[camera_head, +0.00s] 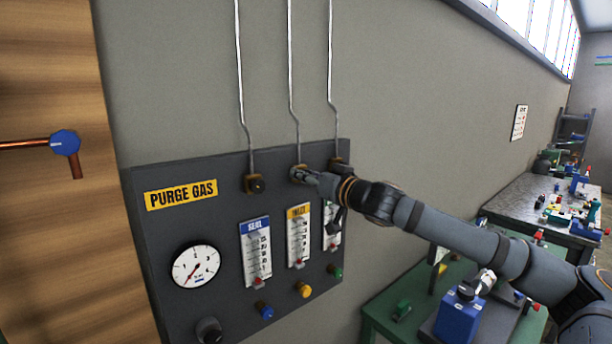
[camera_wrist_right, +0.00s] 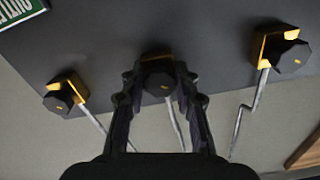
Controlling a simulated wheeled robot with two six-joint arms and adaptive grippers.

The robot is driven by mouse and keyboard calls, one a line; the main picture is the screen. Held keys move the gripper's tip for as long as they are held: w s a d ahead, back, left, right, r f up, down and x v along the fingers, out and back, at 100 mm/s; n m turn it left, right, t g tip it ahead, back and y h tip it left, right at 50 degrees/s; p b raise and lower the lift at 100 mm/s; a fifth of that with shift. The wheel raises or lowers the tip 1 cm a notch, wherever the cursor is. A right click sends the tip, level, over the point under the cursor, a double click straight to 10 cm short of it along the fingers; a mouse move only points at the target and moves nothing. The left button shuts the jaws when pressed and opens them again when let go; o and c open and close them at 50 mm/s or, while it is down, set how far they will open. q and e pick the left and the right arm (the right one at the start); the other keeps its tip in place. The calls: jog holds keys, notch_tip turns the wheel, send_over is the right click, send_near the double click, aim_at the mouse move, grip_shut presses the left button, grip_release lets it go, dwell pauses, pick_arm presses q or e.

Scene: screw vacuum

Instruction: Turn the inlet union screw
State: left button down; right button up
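The middle union screw (camera_wrist_right: 158,83), a dark knob with a yellow mark, sits above the orange-labelled meter, whose label seems to read INLET (camera_head: 298,212). In the wrist view it lies between the two fingers of my right gripper (camera_wrist_right: 158,92). The fingers stand on either side of it; whether they press on it is unclear. In the head view my right gripper (camera_head: 308,177) reaches this union from the right and partly hides it, at the foot of the middle pipe (camera_head: 292,80). My left gripper is not in view.
The left union (camera_head: 255,184) and right union (camera_head: 340,165) flank the middle one closely. The dark PURGE GAS panel (camera_head: 170,230) carries a round gauge (camera_head: 196,266) and coloured knobs below. A green bench (camera_head: 375,315) with a blue vise (camera_head: 460,315) stands under my right arm.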

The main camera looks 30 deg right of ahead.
grip_shut()
